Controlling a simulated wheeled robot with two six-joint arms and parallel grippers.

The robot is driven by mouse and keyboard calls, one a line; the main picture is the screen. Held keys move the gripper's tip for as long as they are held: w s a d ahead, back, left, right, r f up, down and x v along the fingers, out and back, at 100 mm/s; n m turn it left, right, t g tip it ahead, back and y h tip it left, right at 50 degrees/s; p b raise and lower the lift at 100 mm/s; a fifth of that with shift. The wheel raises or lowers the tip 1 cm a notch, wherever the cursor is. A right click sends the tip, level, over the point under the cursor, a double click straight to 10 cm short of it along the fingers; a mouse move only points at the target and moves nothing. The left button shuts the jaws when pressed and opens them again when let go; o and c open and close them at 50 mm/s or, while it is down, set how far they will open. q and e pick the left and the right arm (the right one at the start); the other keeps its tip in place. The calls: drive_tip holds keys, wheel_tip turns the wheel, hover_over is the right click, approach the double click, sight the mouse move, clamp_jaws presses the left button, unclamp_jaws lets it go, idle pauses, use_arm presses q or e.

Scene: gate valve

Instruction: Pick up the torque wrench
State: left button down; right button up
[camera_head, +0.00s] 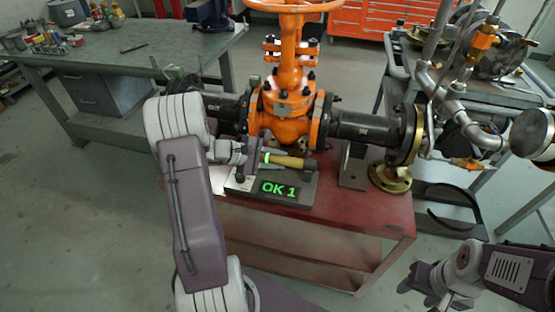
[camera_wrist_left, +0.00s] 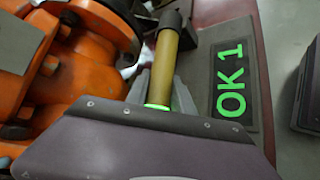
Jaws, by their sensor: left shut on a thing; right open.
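The torque wrench (camera_head: 287,161) has a yellow-brass shaft with a glowing green ring and a dark end. It lies across the dark block with a green "OK 1" display (camera_head: 279,189), at the front of the red cart. My left gripper (camera_head: 254,160) is shut on the wrench by the green ring. In the left wrist view the wrench (camera_wrist_left: 167,60) runs up between the two grey fingers (camera_wrist_left: 160,92). I cannot tell whether it touches the block. My right gripper (camera_head: 424,280) is low at the right, away from the cart, open and empty.
The orange gate valve (camera_head: 290,100) with dark pipe ends stands on the red cart (camera_head: 350,217), just behind the wrench. A grey bracket (camera_head: 353,165) and a brass flange (camera_head: 390,178) are to the right. A workbench (camera_head: 120,62) with tools stands at the back left.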

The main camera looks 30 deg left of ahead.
sight(278, 156)
use_arm(q)
drive_tip(key=shift+r, duration=0.1)
wheel_tip(278, 156, up, 4)
drive_tip(key=shift+r+p, duration=0.1)
drive_tip(key=shift+p, duration=0.7)
drive_tip(key=s+d+r+p, duration=0.1)
drive_tip(key=d+r, duration=0.5)
drive_tip(key=d, duration=0.5)
drive_tip(key=shift+d+r, duration=0.35)
drive_tip(key=shift+r, duration=0.05)
drive_tip(key=shift+r+p, duration=0.15)
drive_tip(key=shift+p, duration=0.15)
wheel_tip(278, 156, up, 3)
drive_tip(key=shift+r+p, duration=0.1)
drive_tip(key=shift+p, duration=1.05)
